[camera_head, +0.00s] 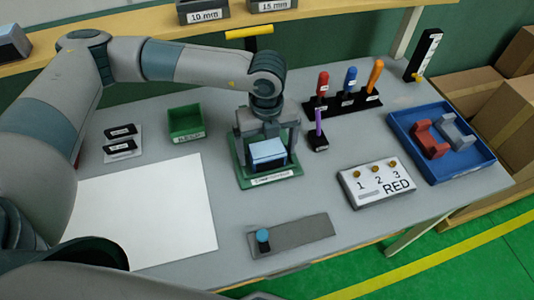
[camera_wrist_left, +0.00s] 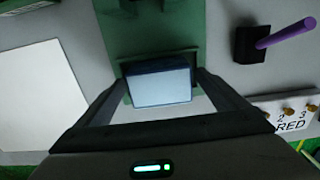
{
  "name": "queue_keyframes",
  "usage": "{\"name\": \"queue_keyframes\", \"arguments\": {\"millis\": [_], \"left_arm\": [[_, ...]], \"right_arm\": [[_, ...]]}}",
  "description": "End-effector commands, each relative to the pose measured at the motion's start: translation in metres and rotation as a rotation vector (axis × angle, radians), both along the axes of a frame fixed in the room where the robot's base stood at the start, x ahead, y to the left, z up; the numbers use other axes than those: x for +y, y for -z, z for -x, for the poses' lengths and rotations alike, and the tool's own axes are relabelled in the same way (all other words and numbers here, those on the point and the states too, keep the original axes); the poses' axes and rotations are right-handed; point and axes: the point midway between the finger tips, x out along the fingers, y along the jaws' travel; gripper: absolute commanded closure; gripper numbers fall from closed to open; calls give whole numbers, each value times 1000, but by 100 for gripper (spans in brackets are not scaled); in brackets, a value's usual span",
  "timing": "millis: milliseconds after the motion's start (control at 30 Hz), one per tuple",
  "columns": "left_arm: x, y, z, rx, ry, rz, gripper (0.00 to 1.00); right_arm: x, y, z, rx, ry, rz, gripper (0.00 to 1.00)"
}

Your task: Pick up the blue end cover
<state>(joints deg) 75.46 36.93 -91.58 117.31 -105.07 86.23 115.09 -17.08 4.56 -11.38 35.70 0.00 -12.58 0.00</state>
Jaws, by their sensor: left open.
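The blue end cover (camera_head: 268,153) sits on the green tray (camera_head: 273,181) in the middle of the bench. In the left wrist view the cover (camera_wrist_left: 160,85) shows as a pale blue block with a darker blue edge. My left gripper (camera_head: 267,148) is over the tray with its fingers on either side of the cover. In the left wrist view the fingers of the left gripper (camera_wrist_left: 160,95) are apart, with a gap visible beside the cover. I cannot tell whether either finger touches it. My right gripper is not in view.
A small green bin (camera_head: 184,123) stands to the left, behind a white sheet (camera_head: 150,215). A rack of colored-handled tools (camera_head: 345,101), a numbered RED panel (camera_head: 380,184) and a blue tray (camera_head: 436,165) with red and grey clips are at the right. A grey plate (camera_head: 300,236) lies in front.

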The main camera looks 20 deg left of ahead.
Motion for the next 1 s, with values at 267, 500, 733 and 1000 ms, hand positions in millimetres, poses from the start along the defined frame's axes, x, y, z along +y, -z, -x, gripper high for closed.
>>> {"name": "queue_keyframes", "arguments": {"millis": [267,500,733,1000], "left_arm": [[0,0,0,0,0,0,51],[0,-1,0,-1,0,0,59],[0,-6,-1,-2,0,0,59],[0,-38,-1,-5,0,2,59]], "right_arm": [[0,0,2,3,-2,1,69],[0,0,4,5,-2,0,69],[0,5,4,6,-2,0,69],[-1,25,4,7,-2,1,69]]}}
